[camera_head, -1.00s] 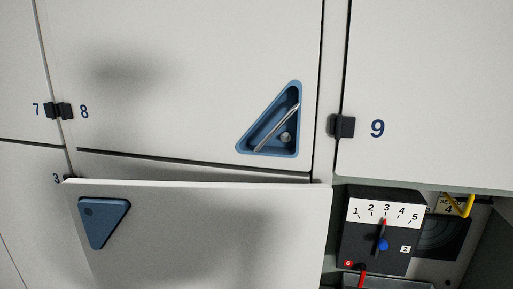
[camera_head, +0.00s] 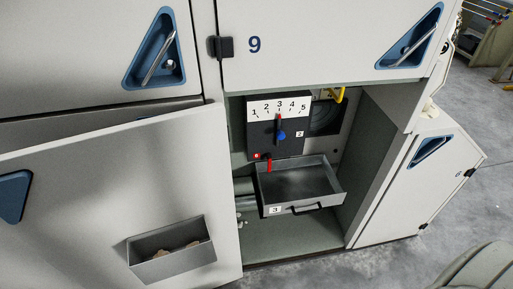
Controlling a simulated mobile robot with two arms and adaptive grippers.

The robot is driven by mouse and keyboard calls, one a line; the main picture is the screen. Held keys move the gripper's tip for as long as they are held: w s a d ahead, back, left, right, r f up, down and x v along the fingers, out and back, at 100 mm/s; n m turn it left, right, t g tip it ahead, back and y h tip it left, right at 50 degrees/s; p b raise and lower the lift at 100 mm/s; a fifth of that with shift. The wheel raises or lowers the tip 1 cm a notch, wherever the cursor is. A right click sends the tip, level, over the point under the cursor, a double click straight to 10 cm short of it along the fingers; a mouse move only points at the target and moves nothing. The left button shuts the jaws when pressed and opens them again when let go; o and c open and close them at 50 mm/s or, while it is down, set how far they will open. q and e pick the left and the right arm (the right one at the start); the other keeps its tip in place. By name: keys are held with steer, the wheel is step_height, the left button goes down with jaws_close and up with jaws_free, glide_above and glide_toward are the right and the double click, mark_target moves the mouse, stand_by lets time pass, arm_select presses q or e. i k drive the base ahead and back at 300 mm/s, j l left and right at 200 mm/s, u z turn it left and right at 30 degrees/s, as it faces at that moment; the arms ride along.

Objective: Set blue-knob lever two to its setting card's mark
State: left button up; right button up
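The lever with the blue knob (camera_head: 281,135) sits on a dark panel (camera_head: 262,133) inside the open compartment below door 9. A label "2" (camera_head: 299,134) is beside it. Its red tip points up at about 3 on the white scale (camera_head: 278,107), which is numbered 1 to 5. No setting card can be read now; the area right of the scale, behind the yellow handle (camera_head: 338,94), is dark and partly covered. Neither of my grippers is in view.
A red lever (camera_head: 268,164) hangs below the panel. An empty grey drawer (camera_head: 304,180) labelled 3 is pulled out under it. An open door (camera_head: 95,190) with a grey bin (camera_head: 172,268) stands at the left. Floor (camera_head: 440,85) shows at the right.

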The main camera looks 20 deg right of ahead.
mark_target(281, 136)
steer(key=l+z, duration=0.95)
